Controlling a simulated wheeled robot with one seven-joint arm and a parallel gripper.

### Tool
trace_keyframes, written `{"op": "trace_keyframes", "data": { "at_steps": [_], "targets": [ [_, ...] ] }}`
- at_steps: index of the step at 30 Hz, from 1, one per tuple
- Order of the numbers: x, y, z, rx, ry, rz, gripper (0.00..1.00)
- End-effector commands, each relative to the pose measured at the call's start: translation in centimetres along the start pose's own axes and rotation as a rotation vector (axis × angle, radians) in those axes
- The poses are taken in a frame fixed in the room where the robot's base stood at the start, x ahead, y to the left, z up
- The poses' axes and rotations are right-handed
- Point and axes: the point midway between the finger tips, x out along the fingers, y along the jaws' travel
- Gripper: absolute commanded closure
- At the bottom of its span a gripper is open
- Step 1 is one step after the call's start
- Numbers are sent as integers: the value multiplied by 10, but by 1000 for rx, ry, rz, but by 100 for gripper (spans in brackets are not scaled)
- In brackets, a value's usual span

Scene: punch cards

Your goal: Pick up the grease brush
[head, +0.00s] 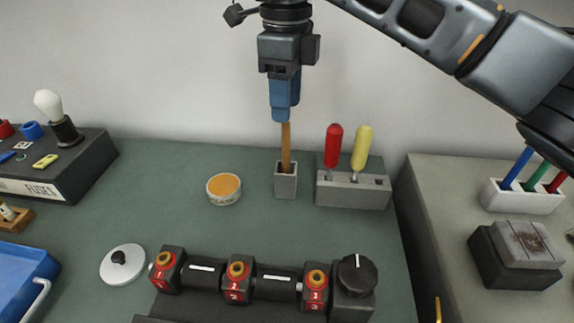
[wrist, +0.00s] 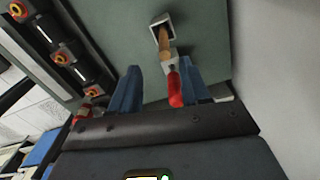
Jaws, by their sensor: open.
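The grease brush (head: 286,148) stands upright in a small grey square holder (head: 286,186), its wooden handle pointing up. Its bristle end is hidden in the holder. My gripper (head: 284,112) is directly above the holder, pointing down, with its blue fingertips at the top of the handle. In the wrist view my gripper (wrist: 159,65) is open, its two blue fingers apart. The brush handle (wrist: 165,42) and its holder (wrist: 160,24) appear just beyond the gap between the fingers. I cannot tell whether the handle's top is between the fingers.
A grey rack (head: 352,194) with a red screwdriver (head: 333,146) and a yellow screwdriver (head: 361,148) stands close right of the holder. An orange-filled tin (head: 224,189) sits to its left. A black numbered valve assembly (head: 240,278) lies in front. A wall is behind.

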Motion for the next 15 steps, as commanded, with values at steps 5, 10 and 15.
{"op": "trace_keyframes", "data": {
  "at_steps": [5,10,15],
  "targets": [
    [17,0,0,0,0,1,53],
    [32,0,0,0,0,2,53],
    [48,1,0,-1,0,3,53]
  ]
}}
